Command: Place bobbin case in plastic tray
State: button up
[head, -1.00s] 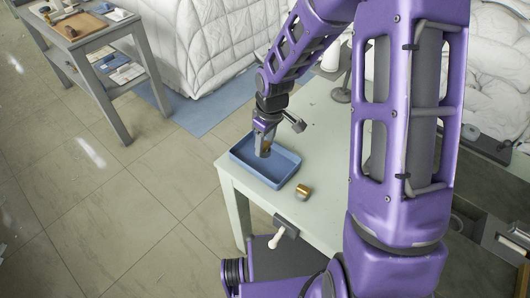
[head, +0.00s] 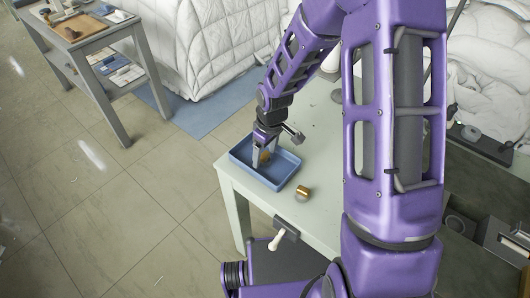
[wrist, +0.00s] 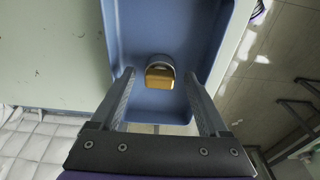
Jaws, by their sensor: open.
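A small bobbin case (wrist: 160,76), gold with a grey end, is inside the blue plastic tray (wrist: 207,30) in the wrist view, near one end wall. It also shows in the head view (head: 265,156), partly behind a finger. My gripper (head: 264,160) points down into the tray (head: 262,180). Its fingers are open, one on each side of the bobbin case, with visible gaps in the wrist view. The head view hides much of the tray's inside behind the fingers.
A second small gold and grey piece (head: 303,192) lies on the pale green table (head: 318,155), just right of the tray. The tray sits near the table's left corner. A grey side table (head: 88,47) and a white duvet (head: 215,45) stand farther back.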

aim_at(268, 161)
notch_tip(268, 161, up, 12)
jog(key=s+d+p, duration=0.1)
jog(key=p, duration=0.1)
dwell(0.4)
jog(key=shift+r, duration=0.15)
